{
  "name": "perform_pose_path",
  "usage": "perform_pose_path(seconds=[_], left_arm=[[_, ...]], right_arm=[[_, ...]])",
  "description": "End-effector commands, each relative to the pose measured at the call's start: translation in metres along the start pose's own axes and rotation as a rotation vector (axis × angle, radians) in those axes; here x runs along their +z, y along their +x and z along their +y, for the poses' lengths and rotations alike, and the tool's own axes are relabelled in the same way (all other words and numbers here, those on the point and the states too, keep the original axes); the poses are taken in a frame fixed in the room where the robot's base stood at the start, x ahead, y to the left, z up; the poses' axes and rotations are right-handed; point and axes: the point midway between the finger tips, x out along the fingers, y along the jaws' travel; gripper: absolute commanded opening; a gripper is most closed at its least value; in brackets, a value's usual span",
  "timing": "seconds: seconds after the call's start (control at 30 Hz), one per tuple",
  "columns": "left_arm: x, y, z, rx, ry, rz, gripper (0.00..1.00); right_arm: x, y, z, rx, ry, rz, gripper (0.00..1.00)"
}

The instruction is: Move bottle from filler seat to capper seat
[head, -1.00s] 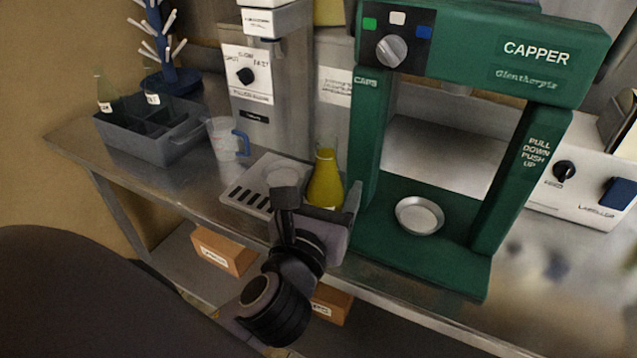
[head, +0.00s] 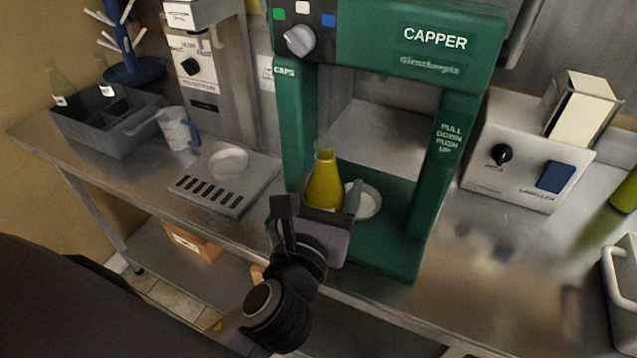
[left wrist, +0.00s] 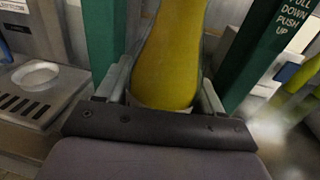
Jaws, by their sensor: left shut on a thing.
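My left gripper (head: 325,207) is shut on a bottle (head: 324,184) filled with yellow-green liquid. The bottle is upright, in front of the opening of the green capper (head: 436,150). In the left wrist view the bottle (left wrist: 170,60) stands between the two fingers (left wrist: 165,95). The capper seat (head: 368,203), a round pale dish on the green base, is just right of and behind the bottle, partly hidden by it and the gripper. The filler seat (head: 229,161) is an empty round dish on the slotted tray at left. My right gripper is not in view.
The capper's green posts (head: 297,130) stand on both sides of its opening. A measuring jug (head: 178,128) and a grey crate (head: 105,133) with bottles are at left. The labeller (head: 522,165) is at right. The steel bench between capper and labeller is clear.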

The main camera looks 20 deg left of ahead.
Motion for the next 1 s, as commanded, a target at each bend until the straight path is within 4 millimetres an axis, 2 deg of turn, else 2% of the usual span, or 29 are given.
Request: perform_pose_path(seconds=[0.37, 1.0], left_arm=[[0.002, 0.005, -0.007, -0.012, -0.002, -0.009, 0.11], [-0.001, 0.072, -0.017, -0.012, -0.001, -0.008, 0.11]], right_arm=[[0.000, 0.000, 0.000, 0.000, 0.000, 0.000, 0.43], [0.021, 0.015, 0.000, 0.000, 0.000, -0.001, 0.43]])
